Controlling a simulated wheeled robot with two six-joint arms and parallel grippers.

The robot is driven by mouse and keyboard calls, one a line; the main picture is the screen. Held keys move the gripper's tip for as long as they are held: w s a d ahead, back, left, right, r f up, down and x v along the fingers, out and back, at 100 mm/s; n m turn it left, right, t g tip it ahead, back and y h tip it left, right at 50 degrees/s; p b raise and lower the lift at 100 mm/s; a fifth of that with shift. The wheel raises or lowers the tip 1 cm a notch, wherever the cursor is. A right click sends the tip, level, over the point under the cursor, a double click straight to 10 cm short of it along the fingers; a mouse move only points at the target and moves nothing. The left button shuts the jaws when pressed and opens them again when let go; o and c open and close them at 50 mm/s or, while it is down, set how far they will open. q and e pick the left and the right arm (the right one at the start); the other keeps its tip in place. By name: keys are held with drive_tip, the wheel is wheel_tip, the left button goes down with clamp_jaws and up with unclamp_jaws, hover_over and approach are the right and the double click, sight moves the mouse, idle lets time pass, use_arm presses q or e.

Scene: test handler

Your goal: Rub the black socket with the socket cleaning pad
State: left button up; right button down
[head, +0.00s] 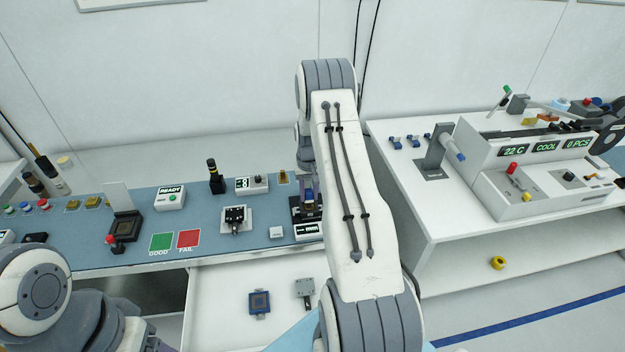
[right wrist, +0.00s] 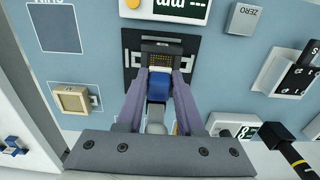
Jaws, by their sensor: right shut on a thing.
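The black socket (right wrist: 160,50) shows in the right wrist view as a dark frame with gold contacts in its middle. In the head view its black fixture (head: 300,213) is partly hidden by my right arm. My right gripper (right wrist: 162,78) is shut on a blue block, which looks like the socket cleaning pad (right wrist: 159,86). The pad is at the near edge of the gold contacts; I cannot tell whether it touches them. In the head view the right gripper (head: 308,190) is over the fixture. My left gripper is out of view; only part of the left arm shows.
A white block (head: 276,232), a fixture with black clamps (head: 236,218) and a small readout box (head: 251,184) stand left of the socket. A tan tray (right wrist: 72,100) lies beside it in the wrist view. Green (head: 161,242) and red (head: 188,238) mats lie further left.

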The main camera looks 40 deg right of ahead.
sight(310, 192)
drive_tip(key=shift+s+d+r+p, duration=0.1)
drive_tip(key=shift+r+p, duration=0.15)
drive_tip(key=shift+r, duration=0.2)
drive_tip(key=shift+s+d+r+p, duration=0.1)
drive_tip(key=shift+r+p, duration=0.1)
drive_tip(key=shift+r, duration=0.25)
drive_tip(key=shift+w+a+r+p, duration=0.15)
drive_tip(key=shift+r+p, duration=0.3)
drive_tip(key=shift+r, duration=0.35)
drive_tip(key=shift+r+p, duration=0.65)
drive_tip(key=shift+r, duration=0.45)
drive_tip(key=shift+f, duration=0.1)
